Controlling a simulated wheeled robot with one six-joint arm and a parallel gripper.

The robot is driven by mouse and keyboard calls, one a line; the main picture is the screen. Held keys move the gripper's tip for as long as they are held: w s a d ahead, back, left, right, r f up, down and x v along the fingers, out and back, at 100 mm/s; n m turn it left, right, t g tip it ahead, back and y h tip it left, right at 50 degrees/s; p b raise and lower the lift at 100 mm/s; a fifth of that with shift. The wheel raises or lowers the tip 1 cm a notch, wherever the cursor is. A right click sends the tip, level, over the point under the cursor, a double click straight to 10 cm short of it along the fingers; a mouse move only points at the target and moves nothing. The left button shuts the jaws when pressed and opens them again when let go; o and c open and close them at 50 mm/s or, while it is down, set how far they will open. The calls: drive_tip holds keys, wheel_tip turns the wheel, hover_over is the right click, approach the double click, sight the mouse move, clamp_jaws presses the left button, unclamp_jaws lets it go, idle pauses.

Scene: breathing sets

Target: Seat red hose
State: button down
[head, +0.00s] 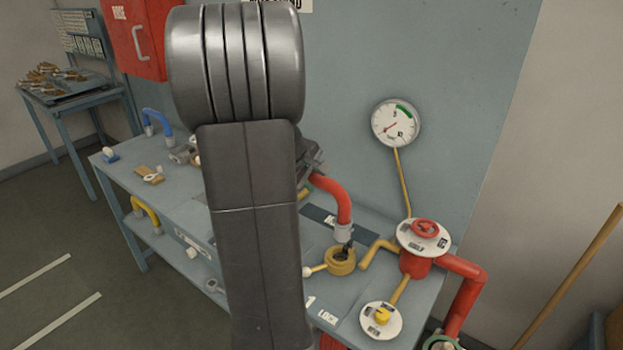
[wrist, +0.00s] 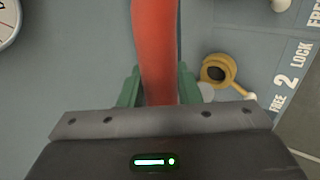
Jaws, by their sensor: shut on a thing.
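The red hose (head: 332,194) curves out from behind my arm in the head view and ends in a grey collar (head: 343,233). That end hangs over or at a brass ring socket (head: 341,262) with a side lever; I cannot tell whether it is inside. In the wrist view, the red hose (wrist: 156,45) runs between the green fingers of my gripper (wrist: 158,88), which is shut on it. A brass socket (wrist: 217,69) with a dark opening lies right of the hose, by a label reading FREE 2 LOCK. The head view mostly hides my gripper behind my arm.
A red valve (head: 425,228) on a red pipe and a yellow knob dial (head: 381,317) stand right of the socket. A gauge (head: 396,122) hangs on the wall. A blue hose (head: 157,120) is at the bench's far left, and a yellow hose (head: 147,211) on the lower shelf.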

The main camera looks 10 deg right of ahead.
drive_tip(key=shift+f+b, duration=2.55)
drive_tip(key=shift+f, duration=0.3)
drive_tip(key=shift+f+b, duration=1.4)
drive_tip(key=shift+b, duration=0.3)
drive_tip(key=c, duration=1)
unclamp_jaws()
drive_tip(key=shift+o, duration=0.2)
drive_tip(key=v, duration=1.3)
drive_tip(key=shift+r, duration=0.35)
drive_tip(key=shift+s+a, duration=0.15)
